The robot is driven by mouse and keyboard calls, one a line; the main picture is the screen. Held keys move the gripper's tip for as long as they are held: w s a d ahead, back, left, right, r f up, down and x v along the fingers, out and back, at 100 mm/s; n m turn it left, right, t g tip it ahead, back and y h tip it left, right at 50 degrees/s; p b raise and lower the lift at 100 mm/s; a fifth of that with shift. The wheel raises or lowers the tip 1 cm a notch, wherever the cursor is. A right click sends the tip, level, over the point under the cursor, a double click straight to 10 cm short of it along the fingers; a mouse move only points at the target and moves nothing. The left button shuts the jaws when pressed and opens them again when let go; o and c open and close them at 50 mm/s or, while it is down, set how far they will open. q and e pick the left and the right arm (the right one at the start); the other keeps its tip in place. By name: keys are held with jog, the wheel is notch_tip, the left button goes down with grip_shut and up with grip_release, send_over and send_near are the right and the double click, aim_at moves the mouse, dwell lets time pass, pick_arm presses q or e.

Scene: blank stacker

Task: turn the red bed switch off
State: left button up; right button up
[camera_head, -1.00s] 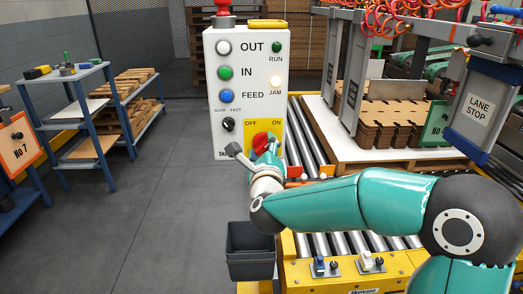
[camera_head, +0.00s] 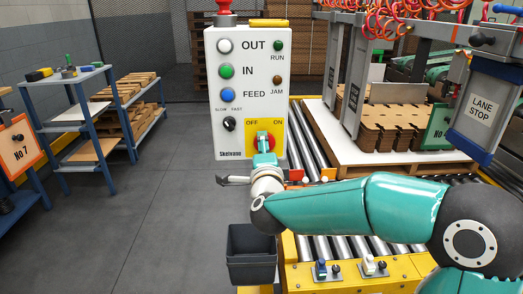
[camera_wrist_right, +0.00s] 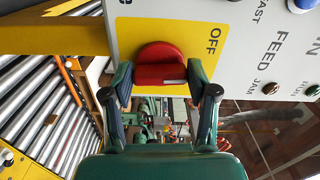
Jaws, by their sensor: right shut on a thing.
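The red bed switch (camera_head: 262,142) is a round knob with a raised grip on a yellow plate (camera_head: 279,133) marked OFF and ON, low on the white control panel. In the right wrist view, the knob (camera_wrist_right: 160,56) sits between the fingers of my right gripper (camera_wrist_right: 161,84), which is shut on its raised bar. The lettering OFF stands beside the knob. ON is hidden in the wrist view. In the head view, my right gripper (camera_head: 263,153) covers the knob's lower part. My left gripper is not in view.
The white panel (camera_head: 218,108) also carries OUT, IN and FEED buttons, a black slow/fast knob (camera_head: 229,124) and an unlit JAM lamp (camera_head: 278,80). A dark bin (camera_head: 251,262) and roller conveyor (camera_head: 345,244) lie below.

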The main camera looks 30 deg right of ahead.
jog(key=shift+f+n+p, duration=0.15)
jog(key=shift+n+p, duration=0.75)
jog(key=shift+n, duration=3)
jog(key=o, duration=1.2)
jog(key=shift+w, duration=0.15)
jog(key=shift+c, duration=0.2)
jog(key=v, duration=1.2)
